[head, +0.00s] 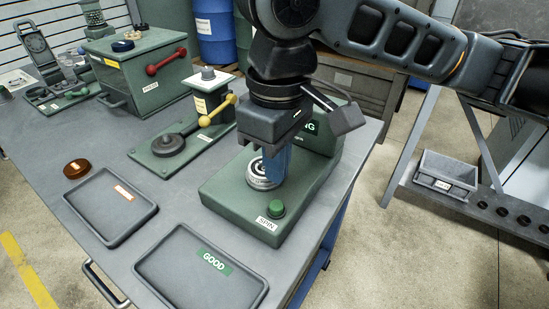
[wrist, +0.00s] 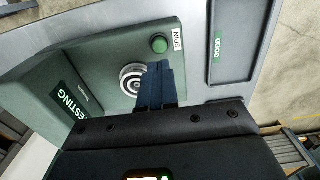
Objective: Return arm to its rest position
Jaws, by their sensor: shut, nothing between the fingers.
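My gripper (head: 277,168) is shut and empty, pointing down over the green testing machine (head: 230,197). In the wrist view its blue fingers (wrist: 157,82) are together, beside the round metal spindle (wrist: 133,79) of that machine. In the head view the fingers partly cover the spindle (head: 258,178); whether they touch it I cannot tell. The green SPIN button (head: 276,209) is in front of the fingers, apart from them. My arm reaches in from the upper right.
Empty trays stand at the front: the GOOD tray (head: 164,274) and a red-labelled tray (head: 72,203). A brown ring (head: 77,168) lies behind the latter. A yellow-handled press (head: 222,108) and a red-handled green box (head: 128,62) stand further back. A grey bin (head: 446,164) sits at right.

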